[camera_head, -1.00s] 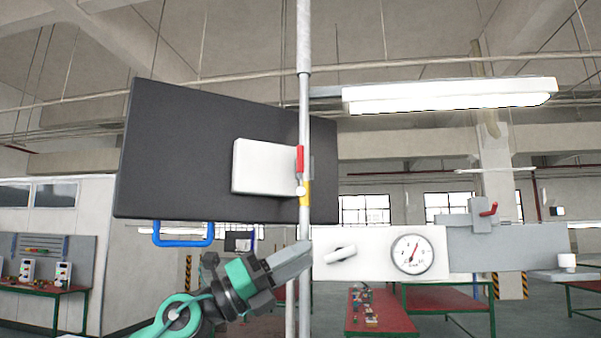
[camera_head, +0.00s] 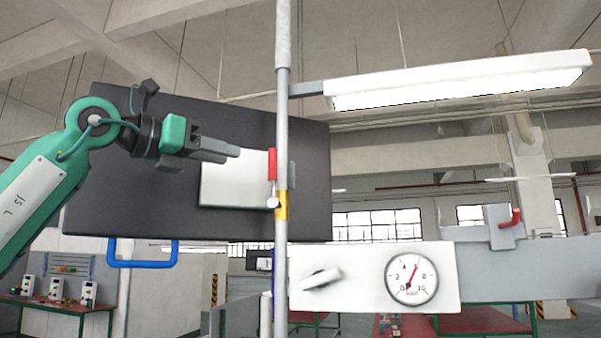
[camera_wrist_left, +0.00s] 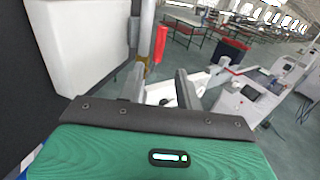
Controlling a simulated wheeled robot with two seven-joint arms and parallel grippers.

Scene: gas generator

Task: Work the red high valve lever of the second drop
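The red lever (camera_head: 272,163) hangs upright on the left side of a grey vertical pipe (camera_head: 282,110), just above a yellow band (camera_head: 281,205) and a small white knob (camera_head: 273,202). My left gripper (camera_head: 236,152) points right at the lever from the left, at about its upper height, with a small gap in the picture. In the left wrist view, the two fingers (camera_wrist_left: 160,88) are apart with nothing held between them. The red lever (camera_wrist_left: 160,44) shows beyond them, beside the pipe (camera_wrist_left: 146,35). My right gripper is in neither view.
A white box (camera_head: 233,180) on a dark panel (camera_head: 120,170) lies behind my gripper. A blue handle (camera_head: 143,262) hangs below the panel. A white plate with a gauge (camera_head: 412,277) and another red lever (camera_head: 510,218) are at right. A lamp (camera_head: 460,80) is above.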

